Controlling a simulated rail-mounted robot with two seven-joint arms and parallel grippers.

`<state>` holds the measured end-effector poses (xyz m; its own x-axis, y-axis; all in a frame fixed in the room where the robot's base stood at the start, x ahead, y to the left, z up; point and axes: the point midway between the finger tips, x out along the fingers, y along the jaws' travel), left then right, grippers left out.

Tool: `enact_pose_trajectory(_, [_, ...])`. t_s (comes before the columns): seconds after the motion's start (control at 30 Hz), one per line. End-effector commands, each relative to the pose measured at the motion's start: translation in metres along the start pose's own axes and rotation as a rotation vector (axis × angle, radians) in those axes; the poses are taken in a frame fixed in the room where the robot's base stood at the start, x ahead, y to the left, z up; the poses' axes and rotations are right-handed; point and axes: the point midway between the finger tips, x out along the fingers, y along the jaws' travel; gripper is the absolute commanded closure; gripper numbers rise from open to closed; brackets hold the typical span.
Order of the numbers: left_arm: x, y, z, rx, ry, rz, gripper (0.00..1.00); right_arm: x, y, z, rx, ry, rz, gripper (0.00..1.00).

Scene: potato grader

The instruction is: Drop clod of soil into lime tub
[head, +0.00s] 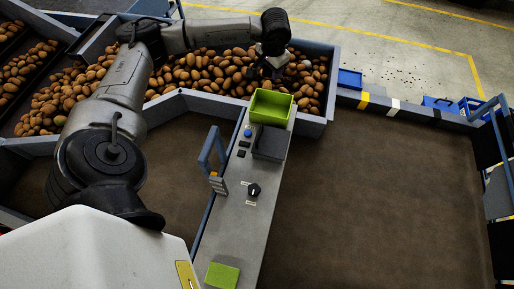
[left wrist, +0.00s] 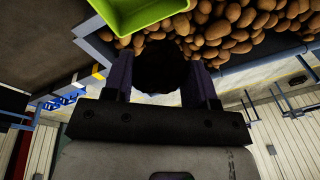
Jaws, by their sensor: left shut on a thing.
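My left gripper (head: 268,68) is above the potato bed, just behind the lime tub. In the left wrist view its two fingers are shut on a dark, rounded clod of soil (left wrist: 162,70). In the head view the clod is hard to make out against the gripper. The lime tub (head: 270,107) is an open green box at the far end of the grey console. Its corner also shows at the top of the left wrist view (left wrist: 140,14), to one side of the clod. My right gripper is not in view.
Many potatoes (head: 200,72) lie in the blue-grey conveyor trough behind the tub. The grey console (head: 232,205) carries a black knob (head: 253,189) and a blue handle frame (head: 211,150) at its left. A green block (head: 222,276) lies at its near end. Brown belt spreads to the right.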

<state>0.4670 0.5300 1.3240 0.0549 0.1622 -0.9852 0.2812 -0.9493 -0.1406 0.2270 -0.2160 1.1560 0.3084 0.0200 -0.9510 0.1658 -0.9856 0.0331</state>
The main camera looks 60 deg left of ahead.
Motion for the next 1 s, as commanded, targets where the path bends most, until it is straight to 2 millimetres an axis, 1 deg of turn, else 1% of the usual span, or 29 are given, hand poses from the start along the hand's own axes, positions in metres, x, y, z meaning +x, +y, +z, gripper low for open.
enact_pose_trajectory(0.27, [0.018,0.003,0.002,0.0,-0.001,0.0,0.73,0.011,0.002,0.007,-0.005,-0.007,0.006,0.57])
enact_pose_trajectory(0.63, [0.053,0.007,0.005,-0.001,0.0,0.0,0.73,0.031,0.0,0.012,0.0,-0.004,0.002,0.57])
enact_pose_trajectory(0.77, [0.058,0.008,0.006,-0.001,0.0,0.0,0.73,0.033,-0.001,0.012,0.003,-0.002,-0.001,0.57])
enact_pose_trajectory(1.0, [0.058,0.008,0.006,-0.001,0.0,0.0,0.73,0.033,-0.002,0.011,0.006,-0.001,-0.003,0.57])
